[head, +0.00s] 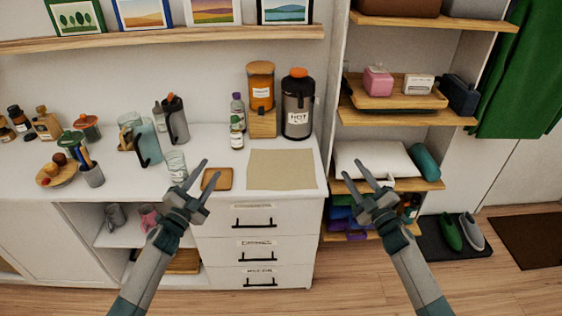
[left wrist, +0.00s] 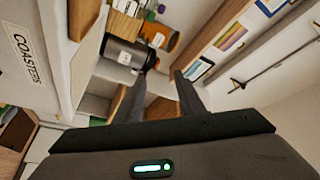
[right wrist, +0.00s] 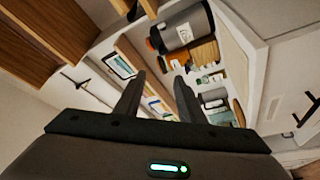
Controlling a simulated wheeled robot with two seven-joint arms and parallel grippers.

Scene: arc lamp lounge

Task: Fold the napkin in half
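The beige napkin (head: 281,169) lies flat and unfolded on the white counter, near its right end in the head view. My left gripper (head: 197,180) is open and empty, in front of the counter and to the left of the napkin, with its tips near a wooden coaster. My right gripper (head: 360,176) is open and empty, to the right of the napkin and beyond the counter's end. Both wrist views show open fingers, in the left wrist view (left wrist: 162,92) and in the right wrist view (right wrist: 157,92), with nothing between them.
The wooden coaster (head: 217,179) lies left of the napkin. A hot-drink dispenser (head: 298,104) and a wooden-based jar (head: 261,100) stand behind it. A glass (head: 177,166) and pitcher (head: 147,140) stand further left. Shelves (head: 400,184) rise at the right. Drawers (head: 255,222) sit below.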

